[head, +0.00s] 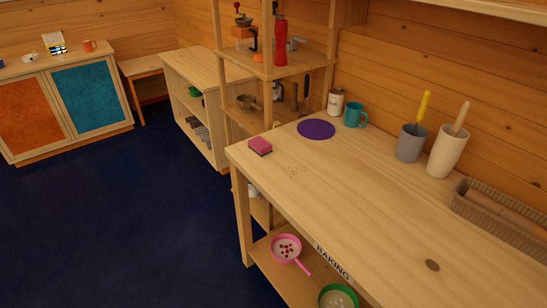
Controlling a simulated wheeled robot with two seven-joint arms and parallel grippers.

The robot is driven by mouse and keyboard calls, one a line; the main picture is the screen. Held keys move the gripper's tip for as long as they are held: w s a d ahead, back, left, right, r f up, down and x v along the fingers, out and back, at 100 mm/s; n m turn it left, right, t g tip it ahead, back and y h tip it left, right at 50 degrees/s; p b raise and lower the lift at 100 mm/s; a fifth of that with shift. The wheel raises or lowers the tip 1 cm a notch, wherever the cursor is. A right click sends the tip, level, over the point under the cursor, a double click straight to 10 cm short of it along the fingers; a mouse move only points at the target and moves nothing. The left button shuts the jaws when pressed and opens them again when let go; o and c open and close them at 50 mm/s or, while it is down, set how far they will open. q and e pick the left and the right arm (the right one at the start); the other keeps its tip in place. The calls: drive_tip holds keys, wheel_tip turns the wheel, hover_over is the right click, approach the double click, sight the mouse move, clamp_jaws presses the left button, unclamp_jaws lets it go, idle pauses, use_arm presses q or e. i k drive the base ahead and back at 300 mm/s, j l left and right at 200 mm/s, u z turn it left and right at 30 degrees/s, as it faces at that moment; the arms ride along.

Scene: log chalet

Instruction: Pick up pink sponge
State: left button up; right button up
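The pink sponge (260,145) lies on the wooden counter (370,200), close to its far left corner. It has a pink top and a dark lower layer. Nothing covers it. Neither of my grippers shows in the head view.
A purple round mat (316,129), a white canister (335,102), a teal mug (355,115), a grey pot (410,143), a cream pot (447,152) and a wicker basket (500,215) stand along the back. The blue floor (110,220) at left is clear.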

sight(259, 145)
drive_tip(key=i+j+z, duration=0.1)
drive_tip(key=i+j, duration=0.15)
drive_tip(key=i+j+z, duration=0.1)
drive_tip(key=j, duration=0.35)
drive_tip(key=i+j+z, duration=0.1)
drive_tip(key=i+j, duration=0.2)
drive_tip(key=i+j+z, duration=0.1)
drive_tip(key=j, duration=0.4)
drive_tip(key=i, duration=0.1)
